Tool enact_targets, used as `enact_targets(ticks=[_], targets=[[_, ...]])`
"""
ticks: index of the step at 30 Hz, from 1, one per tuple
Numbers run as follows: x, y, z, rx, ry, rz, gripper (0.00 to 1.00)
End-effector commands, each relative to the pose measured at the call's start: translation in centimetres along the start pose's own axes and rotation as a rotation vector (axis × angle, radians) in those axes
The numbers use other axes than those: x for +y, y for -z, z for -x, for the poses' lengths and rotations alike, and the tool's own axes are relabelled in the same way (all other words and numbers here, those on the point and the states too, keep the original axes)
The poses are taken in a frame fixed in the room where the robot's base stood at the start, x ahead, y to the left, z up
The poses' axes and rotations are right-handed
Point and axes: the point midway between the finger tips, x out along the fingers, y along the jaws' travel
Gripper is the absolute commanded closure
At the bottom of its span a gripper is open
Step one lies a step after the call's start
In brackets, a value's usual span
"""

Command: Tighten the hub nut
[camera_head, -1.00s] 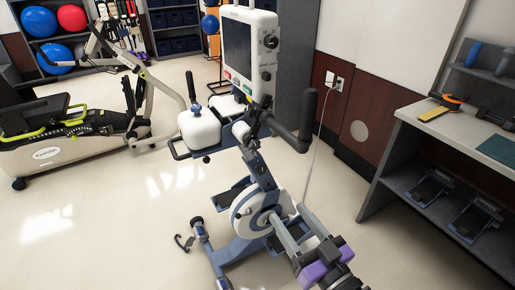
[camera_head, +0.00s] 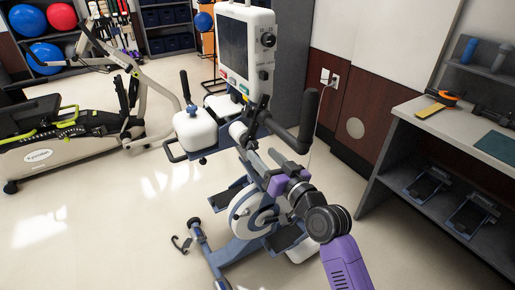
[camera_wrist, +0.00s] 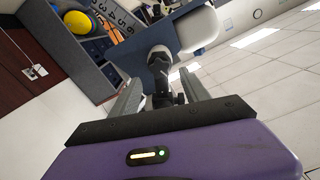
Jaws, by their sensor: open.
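I cannot pick out the hub nut for certain. A dark clamp-like joint (camera_head: 252,122) sits on the column below the console. My gripper (camera_head: 267,158) is open in front of the column, above the hub housing. In the wrist view my gripper (camera_wrist: 160,88) has its two grey fingers apart. A dark jointed post (camera_wrist: 161,62) shows between and beyond them; I see no contact.
A black upright handle (camera_head: 307,118) rises right of the column, close to my arm. A white padded block (camera_head: 195,128) is at its left. A workbench (camera_head: 478,135) stands right, another exercise machine (camera_head: 60,145) left.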

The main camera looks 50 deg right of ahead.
Motion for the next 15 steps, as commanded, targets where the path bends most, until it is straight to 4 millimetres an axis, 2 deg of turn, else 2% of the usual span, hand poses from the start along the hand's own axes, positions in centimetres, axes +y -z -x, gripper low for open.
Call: enact_targets(ticks=[1,6,15], targets=[[-0.1,0.2,-0.9,0.001,0.001,0.000,0.46],[0.0,0.1,-2.9,0.000,0.000,-0.001,0.46],[0.0,0.0,-3.8,0.000,0.000,0.000,0.46]])
